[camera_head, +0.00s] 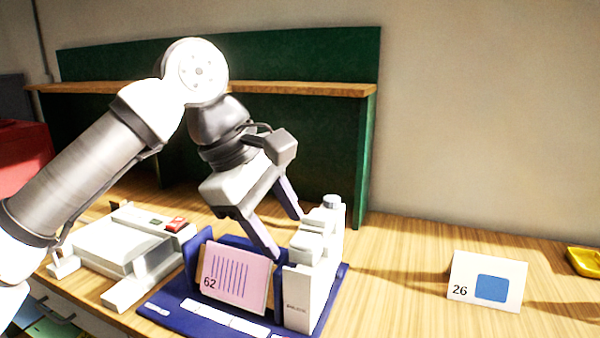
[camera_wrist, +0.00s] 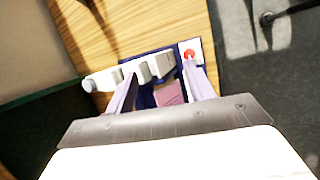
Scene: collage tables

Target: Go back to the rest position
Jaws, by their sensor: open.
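My gripper (camera_head: 284,232) is open, its two purple fingers pointing down above a blue stand. Nothing shows between the fingers. In the wrist view the gripper (camera_wrist: 160,74) has its fingers apart, with a pink patch (camera_wrist: 169,94) visible beyond and between them. A pink card (camera_head: 236,278) marked 62 with purple stripes leans upright in the blue stand (camera_head: 172,306), just below and left of the fingertips. I cannot tell whether the near finger touches anything.
A white blocky device (camera_head: 312,268) stands right of the pink card, close to the fingers. A white machine (camera_head: 118,246) lies left. A white card (camera_head: 486,282) marked 26 and a yellow object (camera_head: 584,261) are right. A green shelf unit (camera_head: 310,130) stands behind.

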